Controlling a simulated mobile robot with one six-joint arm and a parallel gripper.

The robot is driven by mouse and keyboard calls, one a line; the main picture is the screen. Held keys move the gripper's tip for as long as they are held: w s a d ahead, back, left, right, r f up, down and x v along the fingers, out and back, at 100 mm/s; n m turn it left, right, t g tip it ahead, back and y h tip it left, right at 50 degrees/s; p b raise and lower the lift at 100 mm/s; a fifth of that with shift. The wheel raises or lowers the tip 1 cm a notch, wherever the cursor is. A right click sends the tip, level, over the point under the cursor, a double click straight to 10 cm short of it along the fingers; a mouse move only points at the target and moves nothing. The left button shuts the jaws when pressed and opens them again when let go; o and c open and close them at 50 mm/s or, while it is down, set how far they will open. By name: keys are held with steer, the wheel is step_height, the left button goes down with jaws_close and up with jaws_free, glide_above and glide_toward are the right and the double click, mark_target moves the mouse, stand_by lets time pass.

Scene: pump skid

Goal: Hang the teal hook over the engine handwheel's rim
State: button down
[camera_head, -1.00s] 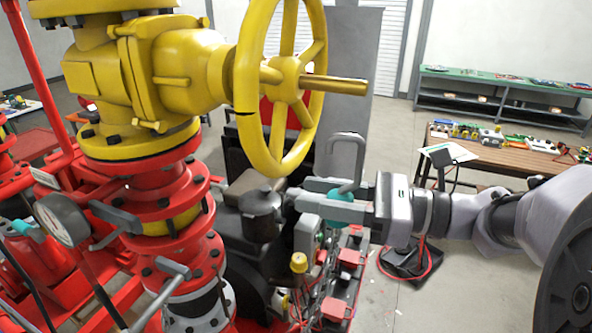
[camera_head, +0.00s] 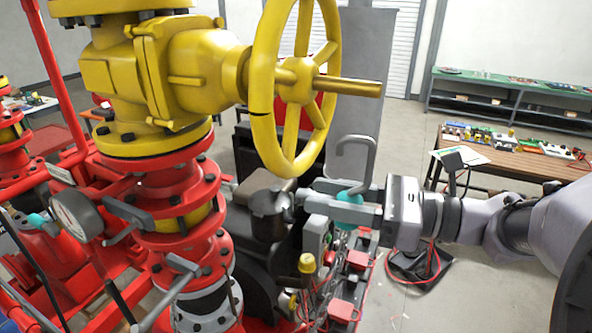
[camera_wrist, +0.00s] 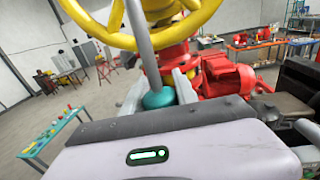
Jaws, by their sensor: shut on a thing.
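The yellow handwheel (camera_head: 264,110) stands upright on a yellow valve, in the upper middle of the head view. Its rim also crosses the top left of the wrist view (camera_wrist: 112,40). The hook has a teal base (camera_head: 350,198) and a grey curved rod that rises and bends over to the left. My gripper (camera_head: 318,197) is shut on the teal base, which shows between the fingers in the wrist view (camera_wrist: 158,97). The hook stands roughly upright, to the right of the wheel's lower rim and apart from it in the head view. Its curved end is out of the wrist view.
The wheel's yellow stem (camera_head: 348,87) sticks out to the right above the hook. Red pipework with a gauge (camera_head: 75,215) fills the left. Dark machinery and red parts lie below my gripper. A brown bench (camera_head: 500,165) stands at the right, with floor between.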

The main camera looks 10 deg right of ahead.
steer(key=shift+a, duration=0.1)
steer(key=shift+p+x, duration=0.35)
steer(key=shift+x, duration=1.05)
steer(key=shift+w, duration=0.2)
steer(key=shift+p+x, duration=0.5)
steer(key=shift+x, duration=1.4)
steer(key=shift+w+f, duration=0.15)
steer(key=shift+w, duration=0.05)
step_height(320, 180, down, 2)
steer(key=shift+f+b, duration=0.15)
steer(key=shift+b, duration=1)
